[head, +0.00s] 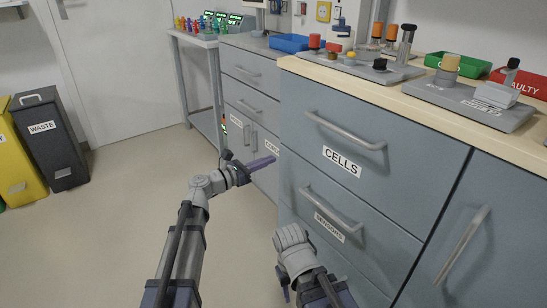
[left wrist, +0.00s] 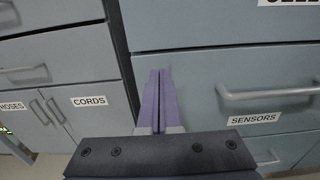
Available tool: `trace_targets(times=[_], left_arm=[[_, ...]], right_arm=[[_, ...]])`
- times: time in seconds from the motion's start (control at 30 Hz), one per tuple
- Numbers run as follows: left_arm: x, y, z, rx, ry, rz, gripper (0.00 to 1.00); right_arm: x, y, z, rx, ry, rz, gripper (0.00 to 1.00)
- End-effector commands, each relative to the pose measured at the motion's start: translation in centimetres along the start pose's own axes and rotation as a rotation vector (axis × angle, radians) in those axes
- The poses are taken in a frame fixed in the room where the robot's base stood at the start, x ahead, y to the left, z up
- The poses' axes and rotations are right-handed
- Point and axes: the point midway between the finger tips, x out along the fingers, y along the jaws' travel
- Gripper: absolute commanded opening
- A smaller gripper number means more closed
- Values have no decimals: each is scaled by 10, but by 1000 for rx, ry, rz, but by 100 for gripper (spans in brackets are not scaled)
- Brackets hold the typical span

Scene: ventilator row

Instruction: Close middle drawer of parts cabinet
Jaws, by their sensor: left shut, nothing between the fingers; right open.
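The parts cabinet (head: 300,95) is grey-blue, with a CELLS drawer (head: 400,160) at the top. The middle drawer (head: 375,242), labelled SENSORS, is below it; its front looks flush or nearly flush, and I cannot tell whether a small gap remains. In the left wrist view, the middle drawer (left wrist: 195,110) shows its bar handle and label. My left gripper (head: 272,159) is shut and empty, its purple fingers at the drawer front's left edge. The fingers (left wrist: 160,75) point at that front; contact is unclear. My right gripper (head: 284,284) is open, low before the cabinet, its fingers partly hidden.
A neighbouring cabinet with CORDS (left wrist: 88,101) and HOSES doors stands to the left. WASTE bin (head: 48,140) stands far left. Floor between is clear.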

Motion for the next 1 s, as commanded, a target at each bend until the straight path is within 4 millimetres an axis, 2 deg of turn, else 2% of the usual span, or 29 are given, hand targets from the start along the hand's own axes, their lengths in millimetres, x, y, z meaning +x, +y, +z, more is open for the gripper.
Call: trace_targets(times=[0.03,0.2,0.4,0.6,0.77,0.87,0.97,1.0], left_arm=[[-13,-2,0,0,0,1,0],[-46,-2,0,0,1,2,0],[-73,-1,0,0,1,0,0],[-84,-1,0,1,1,-2,0],[-84,-4,0,11,8,-8,0],[-76,-24,-5,104,69,-54,0],[-65,-68,-21,324,198,-177,0],[-62,-89,-30,440,262,-249,0]], right_arm=[[0,0,0,1,0,0,50],[0,0,0,1,0,0,50],[0,0,0,1,0,0,50],[0,0,0,1,0,0,50],[-1,0,0,1,0,0,50],[-10,1,1,0,0,0,50],[-27,3,2,-1,-1,1,50],[-36,4,2,-2,-1,1,50]])
